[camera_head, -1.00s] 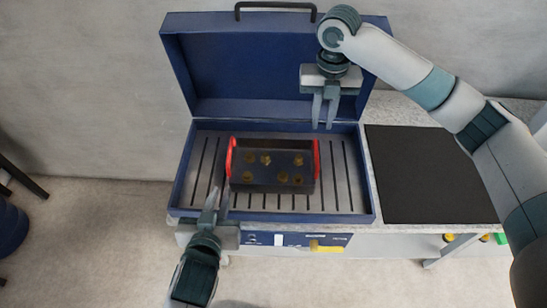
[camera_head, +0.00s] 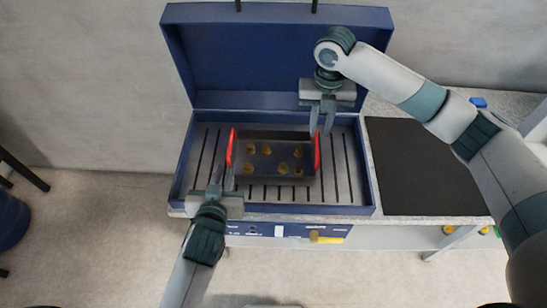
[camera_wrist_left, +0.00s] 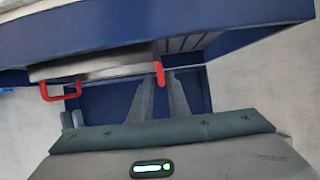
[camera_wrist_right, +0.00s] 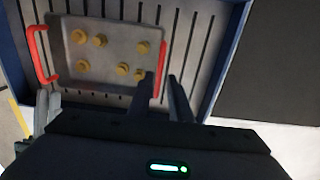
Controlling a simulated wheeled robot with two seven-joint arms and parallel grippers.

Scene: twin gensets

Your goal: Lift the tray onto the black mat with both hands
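The dark tray (camera_head: 270,178) has red handles at its left (camera_head: 230,148) and right (camera_head: 317,150) ends and holds several gold-brown pieces. It sits on the slotted rack inside the open blue case. The black mat (camera_head: 425,165) lies flat to the right of the case. My left gripper (camera_head: 222,175) is open at the left handle, which shows at its fingertips in the left wrist view (camera_wrist_left: 160,74). My right gripper (camera_head: 321,132) is open at the right handle. In the right wrist view that handle (camera_wrist_right: 162,68) shows between the fingertips. Contact is unclear.
The blue case's lid (camera_head: 275,60) stands raised behind the tray. The case's low walls surround the slotted rack (camera_head: 345,185). The mat is bare, on a grey counter (camera_head: 393,105). A blue object (camera_head: 478,102) lies at the counter's back right.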

